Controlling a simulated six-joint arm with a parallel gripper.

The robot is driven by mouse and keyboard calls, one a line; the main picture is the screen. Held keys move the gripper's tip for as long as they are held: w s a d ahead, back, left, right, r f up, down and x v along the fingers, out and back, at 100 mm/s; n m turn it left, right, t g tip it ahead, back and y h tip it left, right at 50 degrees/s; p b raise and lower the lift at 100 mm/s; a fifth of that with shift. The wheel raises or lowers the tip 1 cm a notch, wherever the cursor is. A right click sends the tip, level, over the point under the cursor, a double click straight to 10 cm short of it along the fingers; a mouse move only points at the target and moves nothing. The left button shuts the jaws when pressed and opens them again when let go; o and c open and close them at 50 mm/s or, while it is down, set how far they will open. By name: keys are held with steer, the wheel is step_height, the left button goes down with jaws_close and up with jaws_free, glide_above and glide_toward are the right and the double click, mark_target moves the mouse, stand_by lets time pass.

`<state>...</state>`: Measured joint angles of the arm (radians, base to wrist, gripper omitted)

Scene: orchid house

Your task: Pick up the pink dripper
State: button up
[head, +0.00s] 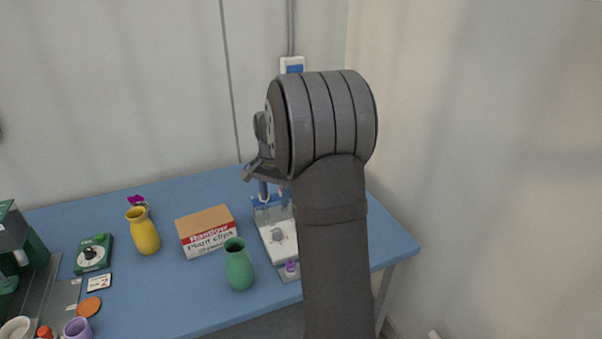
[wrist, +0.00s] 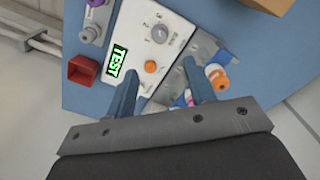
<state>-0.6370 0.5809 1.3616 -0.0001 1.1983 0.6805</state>
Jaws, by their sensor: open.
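A small pink piece (wrist: 188,97) shows beside my right finger in the wrist view. It is mostly hidden, and I cannot tell for sure that it is the pink dripper. My gripper (wrist: 159,68) is open over a white device with an orange knob (wrist: 151,66) and a green TEST label. Nothing is visibly held between the fingers. In the head view my gripper (head: 258,170) is above the back right of the blue table, partly hidden by my arm.
A white bottle with an orange cap (wrist: 217,77) stands close outside the right finger. A red square cup (wrist: 83,71) and a purple knob (wrist: 95,3) lie left. A green vase (head: 238,264), a carton (head: 206,231) and a yellow vase (head: 143,231) stand on the blue table (head: 180,285).

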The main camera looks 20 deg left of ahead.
steer(key=w+a+r+n, duration=0.4)
steer(key=w+r+n, duration=0.85)
steer(key=n, duration=0.25)
steer(key=f, duration=1.7)
steer(key=shift+s+d, duration=0.2)
steer(key=shift+d, duration=0.1)
steer(key=c, duration=1.1)
